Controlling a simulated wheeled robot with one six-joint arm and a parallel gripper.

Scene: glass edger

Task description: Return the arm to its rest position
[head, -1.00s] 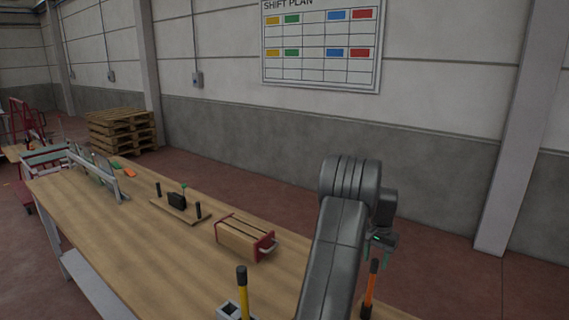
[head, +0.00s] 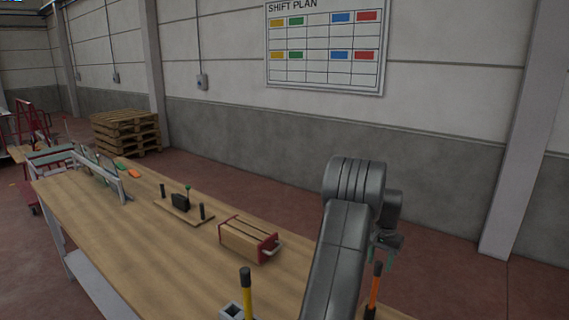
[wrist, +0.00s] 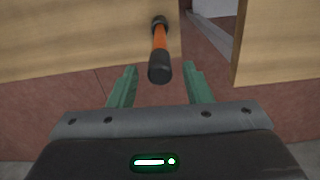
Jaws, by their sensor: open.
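My arm (head: 340,235) is raised and bent over the right end of the wooden workbench in the head view. My gripper (head: 383,259) hangs at its end, pointing down, with green fingers. In the wrist view my gripper (wrist: 161,70) is open, its two green fingers well apart and nothing held. An orange-handled tool with black ends (wrist: 159,42) shows between and beyond the fingertips. It also stands upright in the head view (head: 375,287), just below the gripper; I cannot tell the exact gap.
The workbench (head: 145,240) carries a yellow-handled tool (head: 246,290) in a grey holder, a wooden block with red ends (head: 248,240), a board with black pegs (head: 183,212) and a rack (head: 110,180). Pallets (head: 125,132) stand behind.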

